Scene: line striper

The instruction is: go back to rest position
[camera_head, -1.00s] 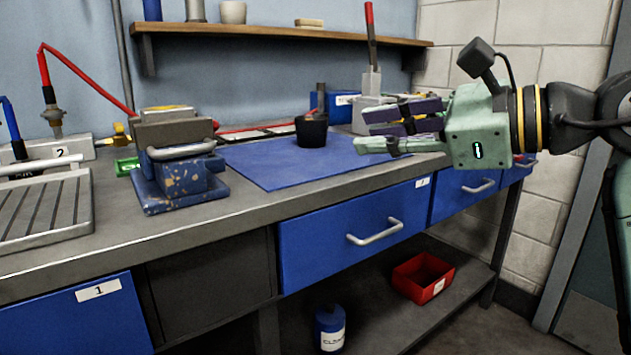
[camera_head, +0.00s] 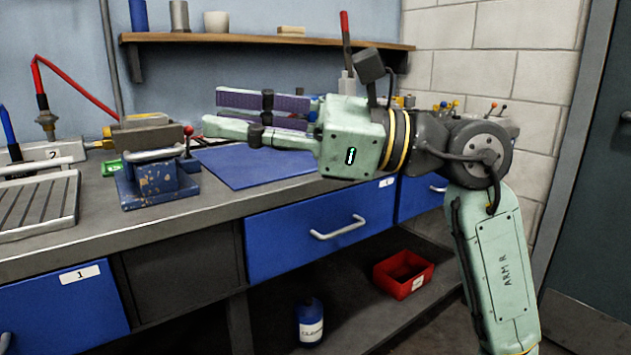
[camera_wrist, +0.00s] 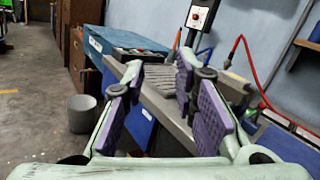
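My gripper (camera_head: 245,115) is raised in front of the workbench in the head view, its fingers pointing left. In the wrist view my gripper (camera_wrist: 160,115) shows its two purple-padded fingers spread wide apart with nothing between them. It is open and empty. My arm bends down from the wrist at the right of the head view. The gripper hides part of the blue mat (camera_head: 245,165) and whatever stands behind it on the bench.
A blue vise (camera_head: 155,180) stands on the bench (camera_head: 190,220) left of the gripper. A shelf (camera_head: 230,39) runs along the wall. A red bin (camera_head: 405,275) and a blue bottle (camera_head: 309,322) sit below. The wrist view shows a grey bucket (camera_wrist: 82,113) on open floor.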

